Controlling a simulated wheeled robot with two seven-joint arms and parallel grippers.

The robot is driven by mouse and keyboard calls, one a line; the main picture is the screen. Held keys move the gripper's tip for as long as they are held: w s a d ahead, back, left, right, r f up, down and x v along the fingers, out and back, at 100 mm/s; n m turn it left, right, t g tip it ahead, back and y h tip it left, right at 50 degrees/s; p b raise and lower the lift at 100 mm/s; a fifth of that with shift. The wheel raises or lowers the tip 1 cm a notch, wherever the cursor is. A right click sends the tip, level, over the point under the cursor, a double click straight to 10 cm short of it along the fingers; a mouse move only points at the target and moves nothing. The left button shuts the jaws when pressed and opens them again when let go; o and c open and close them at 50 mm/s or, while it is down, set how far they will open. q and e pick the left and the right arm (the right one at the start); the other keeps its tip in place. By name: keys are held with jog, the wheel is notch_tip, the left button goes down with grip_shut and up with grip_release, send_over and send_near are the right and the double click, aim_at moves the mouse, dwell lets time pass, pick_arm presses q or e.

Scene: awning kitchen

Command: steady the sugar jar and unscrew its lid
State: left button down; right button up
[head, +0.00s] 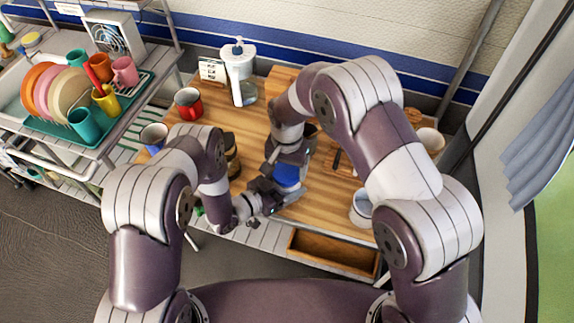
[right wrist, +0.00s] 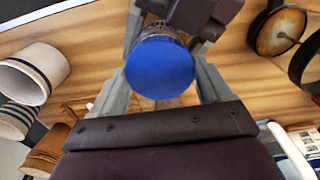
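The sugar jar's blue lid (head: 288,176) shows near the table's front edge in the head view. In the right wrist view the lid (right wrist: 160,68) faces the camera, and the jar's body is mostly hidden behind it. My left gripper (head: 278,193) reaches in from the left, low at the jar, with its fingers on either side of the body; it appears shut on the jar. My right gripper (right wrist: 160,85) is directly above, one finger on each side of the lid. Its fingertips lie close against the lid's edges; whether they press on it I cannot tell.
A red mug (head: 188,103), a blue mug (head: 154,137) and a dark jar (head: 232,158) stand left on the wooden table. A white mug (head: 361,208) stands at the right. An open drawer (head: 335,253) juts below the front edge. A dish rack (head: 115,125) is far left.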

aim_at(287, 171)
jog(key=shift+c, duration=0.4)
jog(key=shift+n, duration=1.4)
jog(key=shift+r, duration=0.2)
jog(key=shift+r, duration=0.95)
notch_tip(287, 171, up, 4)
jog(key=shift+r, duration=0.1)
pick_arm(q)
grip_release()
